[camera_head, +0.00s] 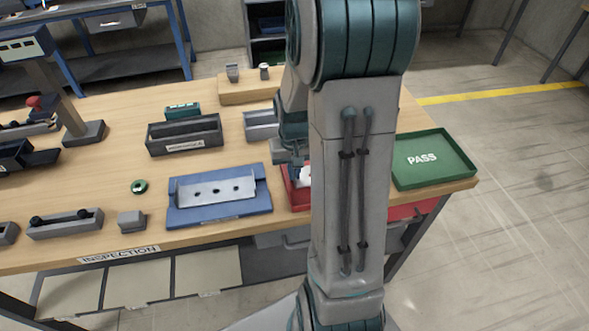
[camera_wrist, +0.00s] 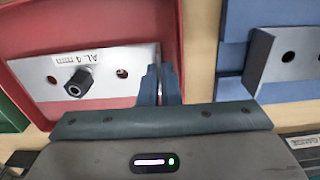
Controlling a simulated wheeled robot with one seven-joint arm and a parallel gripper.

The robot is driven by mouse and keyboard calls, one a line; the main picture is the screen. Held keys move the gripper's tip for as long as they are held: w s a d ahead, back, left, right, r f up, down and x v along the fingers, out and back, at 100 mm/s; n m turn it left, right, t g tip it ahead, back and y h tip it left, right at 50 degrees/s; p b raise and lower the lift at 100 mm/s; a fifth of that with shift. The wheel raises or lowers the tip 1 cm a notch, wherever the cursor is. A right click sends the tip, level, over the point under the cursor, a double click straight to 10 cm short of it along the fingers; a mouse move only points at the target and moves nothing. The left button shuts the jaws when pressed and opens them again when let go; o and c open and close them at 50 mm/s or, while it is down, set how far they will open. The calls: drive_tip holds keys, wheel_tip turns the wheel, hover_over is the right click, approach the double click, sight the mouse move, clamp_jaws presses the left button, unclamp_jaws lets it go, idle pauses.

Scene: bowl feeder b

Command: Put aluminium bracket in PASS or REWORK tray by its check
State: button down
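A pale metal bracket (camera_wrist: 110,87) marked "AL 4 mm" shows in the wrist view within the red tray (camera_wrist: 92,20); a dark bolt-like part sits at its middle and a hole at each side. My gripper (camera_wrist: 161,85) is at the bracket's right end, its two fingers close together; whether they grip its edge is unclear. In the head view my arm hides most of the red tray (camera_head: 299,205). The green PASS tray (camera_head: 468,164) stands empty at the right. Another bracket (camera_head: 238,189) with several holes lies on the blue fixture (camera_head: 192,216).
Left of the fixture are a small green ring (camera_head: 139,186), a grey block (camera_head: 131,221) and a grey holder (camera_head: 65,224). Dark and grey bins (camera_head: 185,135) stand behind. Bare wood lies between these things.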

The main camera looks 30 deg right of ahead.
drive_tip(key=shift+f, duration=0.35)
drive_tip(key=c, duration=1.6)
unclamp_jaws()
drive_tip(key=shift+c, duration=0.2)
drive_tip(key=shift+r, duration=0.1)
wheel_tip(320, 180, up, 13)
drive_tip(key=s+a+r+n+t, duration=0.2)
drive_tip(key=s+a+n+t, duration=0.1)
drive_tip(key=s+a, duration=0.9)
drive_tip(key=shift+s+r+n, duration=0.35)
drive_tip(key=shift+s+n, duration=0.05)
drive_tip(key=shift+s, duration=0.05)
